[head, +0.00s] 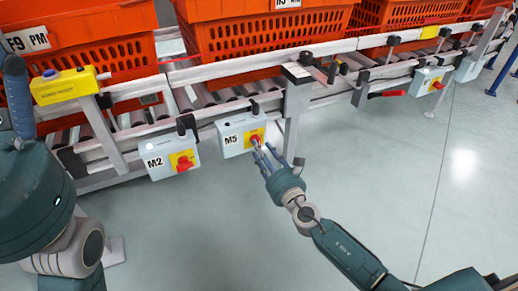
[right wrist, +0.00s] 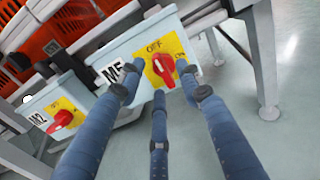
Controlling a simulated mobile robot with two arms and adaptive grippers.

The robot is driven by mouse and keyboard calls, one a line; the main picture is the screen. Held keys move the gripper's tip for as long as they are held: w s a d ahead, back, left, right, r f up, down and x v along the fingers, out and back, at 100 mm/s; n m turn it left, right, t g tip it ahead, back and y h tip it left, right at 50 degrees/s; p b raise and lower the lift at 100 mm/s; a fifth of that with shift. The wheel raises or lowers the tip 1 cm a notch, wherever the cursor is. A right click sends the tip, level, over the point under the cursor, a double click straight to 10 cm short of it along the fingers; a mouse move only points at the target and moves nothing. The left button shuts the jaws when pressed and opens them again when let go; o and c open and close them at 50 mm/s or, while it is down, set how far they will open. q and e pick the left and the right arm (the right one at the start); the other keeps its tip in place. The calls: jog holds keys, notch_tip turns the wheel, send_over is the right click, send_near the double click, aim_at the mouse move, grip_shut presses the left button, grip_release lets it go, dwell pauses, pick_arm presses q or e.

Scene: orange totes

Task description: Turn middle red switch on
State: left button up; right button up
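A pale box labelled M5 (head: 232,139) hangs on the conveyor frame. It carries a red switch knob (right wrist: 165,71) on a yellow plate with OFF printed at its top; the knob's white mark points up toward OFF. My right gripper (head: 264,153) is at this box. In the right wrist view its three blue fingers (right wrist: 160,88) are spread around the knob, with gaps visible; I cannot tell whether any touches it. Another box, M2, with a red knob (head: 184,162) is to its left. My left gripper (head: 18,95) shows only partly at the left edge, its fingers blue.
Orange totes (head: 262,38) stand on the roller conveyor behind its metal rail (head: 225,72). A yellow box (head: 70,87) is on the rail at left. Another switch box (head: 426,82) hangs at right. A support leg (head: 293,120) stands right of M5. The floor in front is clear.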

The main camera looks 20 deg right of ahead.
jog(key=shift+w+a, duration=0.15)
jog(key=shift+w, duration=0.95)
grip_shut()
